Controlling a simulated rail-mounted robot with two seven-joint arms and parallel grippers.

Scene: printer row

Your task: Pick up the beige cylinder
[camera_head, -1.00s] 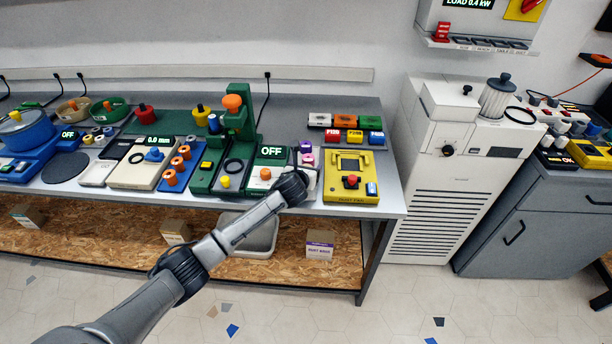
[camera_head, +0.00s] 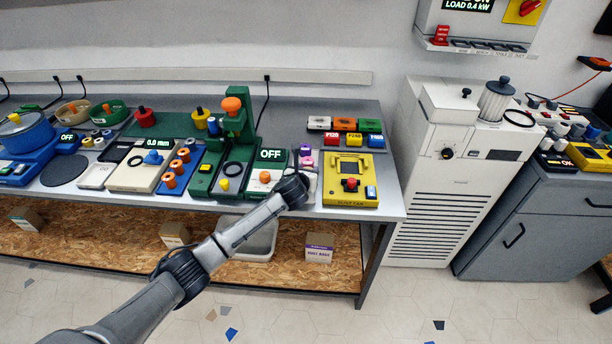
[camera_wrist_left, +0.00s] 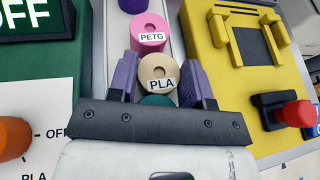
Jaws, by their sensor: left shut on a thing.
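The beige cylinder (camera_wrist_left: 157,69), labelled PLA, stands between the two fingers of my left gripper (camera_wrist_left: 158,76) in the left wrist view. The purple-grey fingers are shut on it, one on each side. In the head view my left gripper (camera_head: 295,178) is over the front of the bench, and it hides the beige cylinder there. A pink cylinder (camera_wrist_left: 149,34) labelled PETG stands just behind the beige one. A teal object (camera_wrist_left: 156,99) shows on the near side, mostly hidden by the gripper body. My right gripper is not in view.
A purple cylinder (camera_head: 306,149) stands behind the pink one. A yellow device (camera_head: 348,193) with a red knob is close on the right. A green machine with an OFF display (camera_head: 271,155) is close on the left. Small coloured boxes (camera_head: 345,131) lie farther back.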

